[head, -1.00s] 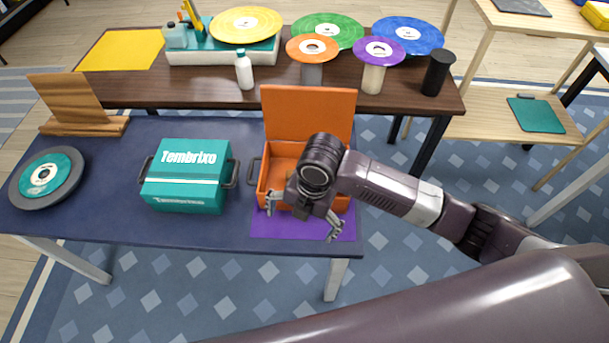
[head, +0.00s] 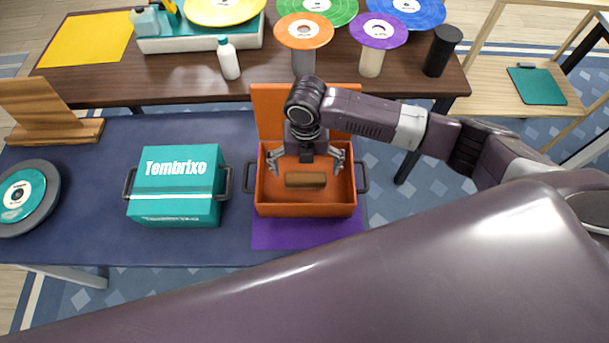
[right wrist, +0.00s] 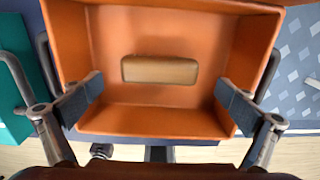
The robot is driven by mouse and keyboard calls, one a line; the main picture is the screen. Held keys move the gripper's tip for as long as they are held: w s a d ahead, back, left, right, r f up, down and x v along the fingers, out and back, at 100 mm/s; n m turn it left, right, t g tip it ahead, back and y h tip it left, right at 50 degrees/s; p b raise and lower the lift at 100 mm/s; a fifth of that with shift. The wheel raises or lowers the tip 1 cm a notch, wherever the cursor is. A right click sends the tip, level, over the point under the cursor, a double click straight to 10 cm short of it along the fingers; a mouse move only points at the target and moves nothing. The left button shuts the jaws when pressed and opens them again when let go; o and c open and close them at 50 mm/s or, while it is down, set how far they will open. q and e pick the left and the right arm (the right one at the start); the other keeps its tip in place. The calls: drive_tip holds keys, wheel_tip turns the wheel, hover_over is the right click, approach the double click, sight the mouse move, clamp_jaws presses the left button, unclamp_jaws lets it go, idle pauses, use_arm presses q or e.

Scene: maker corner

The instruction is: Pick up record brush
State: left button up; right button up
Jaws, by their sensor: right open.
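The record brush (head: 305,180), a small brown wooden block, lies on the floor of the open orange box (head: 305,210). It also shows in the right wrist view (right wrist: 160,70), lying crosswise near the middle of the box. My right gripper (head: 306,168) is open and empty, pointing down over the box. Its fingers are spread wide on either side of the brush, apart from it, and in the right wrist view they overlap the box's side walls. My left gripper is not in view.
A closed teal box (head: 175,187) stands left of the orange box, its handle close by. The orange lid (head: 268,110) stands upright behind. A purple mat (head: 305,235) lies under the box. A white bottle (head: 229,60) and records on stands are on the dark table behind.

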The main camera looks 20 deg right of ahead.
sight(305, 176)
wheel_tip(305, 176, down, 4)
drive_tip(key=shift+r, duration=0.1)
drive_tip(key=shift+f, duration=0.6)
drive_tip(key=c, duration=1.2)
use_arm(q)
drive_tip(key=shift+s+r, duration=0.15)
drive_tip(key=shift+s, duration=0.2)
use_arm(e)
drive_tip(key=shift+o, duration=0.2)
drive_tip(key=shift+r, duration=0.1)
drive_tip(key=shift+w+r, duration=0.1)
drive_tip(key=shift+r, duration=0.4)
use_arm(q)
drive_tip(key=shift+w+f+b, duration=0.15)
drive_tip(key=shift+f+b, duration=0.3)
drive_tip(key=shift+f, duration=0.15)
use_arm(e)
wheel_tip(305, 176, up, 19)
